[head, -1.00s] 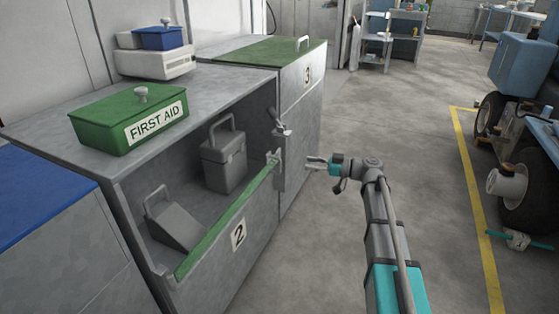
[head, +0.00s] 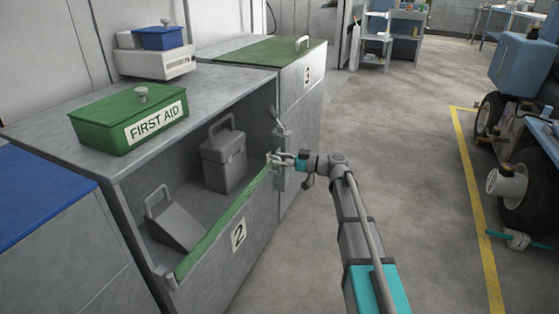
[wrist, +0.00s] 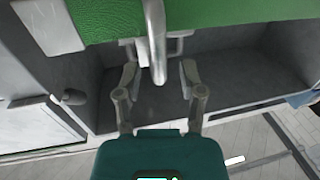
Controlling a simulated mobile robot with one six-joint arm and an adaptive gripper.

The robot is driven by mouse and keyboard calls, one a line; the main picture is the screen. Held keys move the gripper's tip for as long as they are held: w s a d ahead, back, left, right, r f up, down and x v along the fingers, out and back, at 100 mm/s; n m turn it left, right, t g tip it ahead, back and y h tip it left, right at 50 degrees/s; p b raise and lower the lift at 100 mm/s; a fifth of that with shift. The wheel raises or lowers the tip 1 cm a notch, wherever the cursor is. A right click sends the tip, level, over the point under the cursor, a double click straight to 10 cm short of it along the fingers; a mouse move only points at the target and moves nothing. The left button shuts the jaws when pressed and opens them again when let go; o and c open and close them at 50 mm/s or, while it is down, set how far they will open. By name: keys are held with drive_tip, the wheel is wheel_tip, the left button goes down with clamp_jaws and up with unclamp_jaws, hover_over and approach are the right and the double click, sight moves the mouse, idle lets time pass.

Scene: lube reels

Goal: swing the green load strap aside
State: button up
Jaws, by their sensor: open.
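The green load strap (head: 222,225) runs slantwise across the front of the open compartment marked 2, from a left bracket to a latch area at the right post. It also shows as a wide green band across the top of the wrist view (wrist: 230,12). A grey metal bar (wrist: 154,35) hangs at the strap in that view. My gripper (head: 275,160) is at the strap's right end. In the wrist view my gripper (wrist: 160,78) has its fingers apart, on either side of the bar's lower end. Whether they touch it cannot be told.
Inside the compartment stand a grey box (head: 224,160) with a handle and a grey wedge (head: 175,225). A green first aid box (head: 128,118) sits on the cabinet top. Cabinet 3 (head: 300,105) adjoins on the right. Open floor (head: 410,150) lies to the right.

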clamp_jaws()
drive_tip(key=shift+s, duration=0.3)
idle(0.3)
